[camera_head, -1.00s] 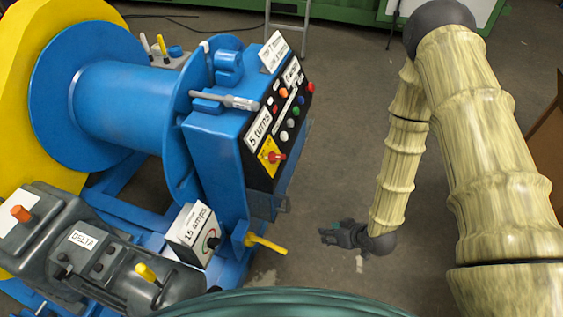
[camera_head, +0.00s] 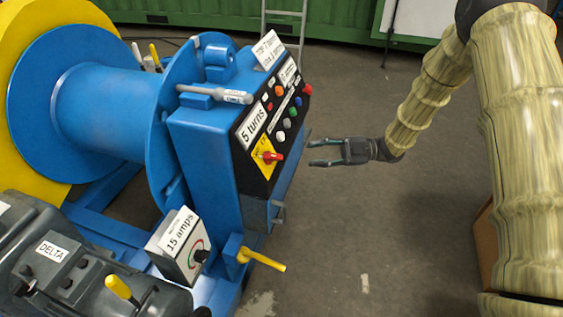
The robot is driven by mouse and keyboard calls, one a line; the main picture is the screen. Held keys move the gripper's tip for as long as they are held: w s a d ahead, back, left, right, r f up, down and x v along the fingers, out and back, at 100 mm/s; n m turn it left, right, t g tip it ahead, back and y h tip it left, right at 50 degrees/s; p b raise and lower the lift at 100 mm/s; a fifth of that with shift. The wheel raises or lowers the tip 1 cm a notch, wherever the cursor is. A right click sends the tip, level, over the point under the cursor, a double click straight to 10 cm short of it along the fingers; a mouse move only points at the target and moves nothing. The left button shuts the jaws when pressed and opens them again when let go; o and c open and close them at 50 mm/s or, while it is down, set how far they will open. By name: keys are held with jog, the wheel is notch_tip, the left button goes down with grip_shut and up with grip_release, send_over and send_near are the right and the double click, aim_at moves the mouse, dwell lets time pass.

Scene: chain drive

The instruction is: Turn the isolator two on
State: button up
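A blue machine carries a sloping black control panel (camera_head: 284,112) with several coloured buttons. A red rotary switch (camera_head: 272,156) sits on a yellow plate (camera_head: 261,150) low on that panel, beside a "5 turns" label (camera_head: 251,125). No label reading isolator two is legible. My gripper (camera_head: 312,153) is to the right of the panel, pointing left towards it. Its two dark fingers are apart with nothing between them. It appears clear of the panel, though its exact distance is hard to tell.
A large blue drum (camera_head: 110,110) is at left. A "15 amps" dial box (camera_head: 178,248) and a yellow lever (camera_head: 262,260) stand below the panel. A grey machine (camera_head: 70,270) with a yellow lever is at lower left. The floor (camera_head: 370,240) right of the panel is clear.

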aim_at(278, 156)
jog(key=a, duration=0.7)
jog(key=s+a, duration=0.1)
jog(key=a, duration=0.2)
jog(key=shift+s+a+r, duration=0.1)
jog(key=shift+a, duration=0.2)
grip_shut()
